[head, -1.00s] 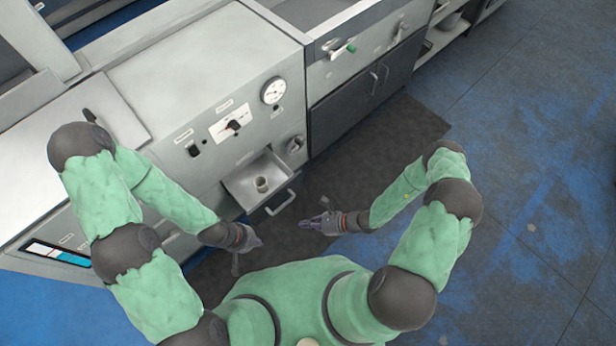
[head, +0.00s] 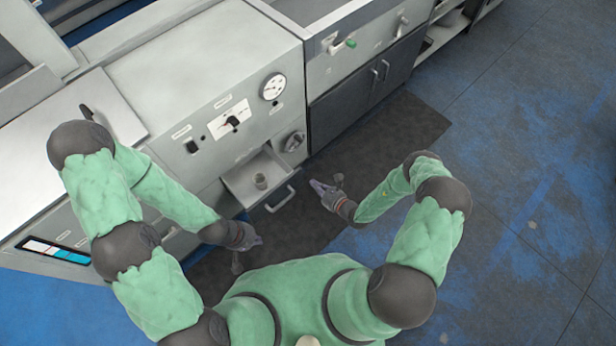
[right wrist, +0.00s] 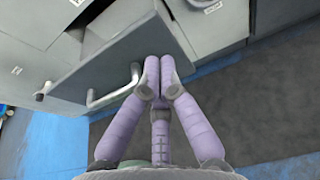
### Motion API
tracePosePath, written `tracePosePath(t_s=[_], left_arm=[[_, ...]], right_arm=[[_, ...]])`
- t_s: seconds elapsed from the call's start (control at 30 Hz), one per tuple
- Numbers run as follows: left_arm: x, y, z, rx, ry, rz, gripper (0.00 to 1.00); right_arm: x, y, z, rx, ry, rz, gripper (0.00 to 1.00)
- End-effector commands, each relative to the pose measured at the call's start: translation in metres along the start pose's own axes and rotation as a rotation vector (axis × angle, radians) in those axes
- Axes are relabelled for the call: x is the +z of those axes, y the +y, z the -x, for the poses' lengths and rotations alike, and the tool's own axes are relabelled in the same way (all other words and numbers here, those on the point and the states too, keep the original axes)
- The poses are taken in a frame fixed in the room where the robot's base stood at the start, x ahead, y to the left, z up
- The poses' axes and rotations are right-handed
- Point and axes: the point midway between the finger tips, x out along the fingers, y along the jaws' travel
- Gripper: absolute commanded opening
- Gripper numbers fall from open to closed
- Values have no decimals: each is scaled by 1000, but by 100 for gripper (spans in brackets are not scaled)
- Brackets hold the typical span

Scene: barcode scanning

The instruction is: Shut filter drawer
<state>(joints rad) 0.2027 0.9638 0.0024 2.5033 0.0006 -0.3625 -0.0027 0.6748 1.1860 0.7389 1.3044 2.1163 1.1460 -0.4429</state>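The filter drawer (head: 240,184) stands pulled out of the grey machine's front. In the right wrist view the drawer front (right wrist: 118,62) and handle (right wrist: 112,92) are close. My right gripper (head: 314,185) is just right of the handle in the head view. In the right wrist view its purple fingers (right wrist: 160,72) are drawn together, with nothing seen between them; whether they touch the drawer front is unclear. My left gripper (head: 257,241) hangs below the drawer in the head view, too small to judge its fingers.
The machine panel (head: 215,140) carries a round gauge (head: 273,87), knobs and a switch. Dark cabinet doors (head: 350,100) with handles stand to the right. A dark mat (head: 390,135) covers the floor before them, and the blue floor at right is clear.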

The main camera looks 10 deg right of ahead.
Motion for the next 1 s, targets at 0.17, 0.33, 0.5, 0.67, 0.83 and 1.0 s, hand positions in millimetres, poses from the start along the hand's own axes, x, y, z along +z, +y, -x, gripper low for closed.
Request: tracePosePath(t_s=[0.17, 0.33, 0.5, 0.67, 0.83, 1.0], left_arm=[[0, -4, -12, 0, 0, 0, 0], [-1, -6, -17, 0, 0, 0, 0], [-1, -7, -18, 0, 0, 0, 0], [-1, -6, -18, 0, 0, 0, 0], [-1, -6, -18, 0, 0, 0, 0], [-1, -6, -18, 0, 0, 0, 0]], right_arm=[[2, 0, -32, 3, -2, 4, 0], [8, 0, -49, 2, 0, 1, 0], [12, 0, -56, 0, 1, 0, 0], [12, 0, -56, 0, 1, 0, 0], [12, 0, -56, 0, 1, 0, 0], [12, 0, -56, 0, 0, 0, 0]])
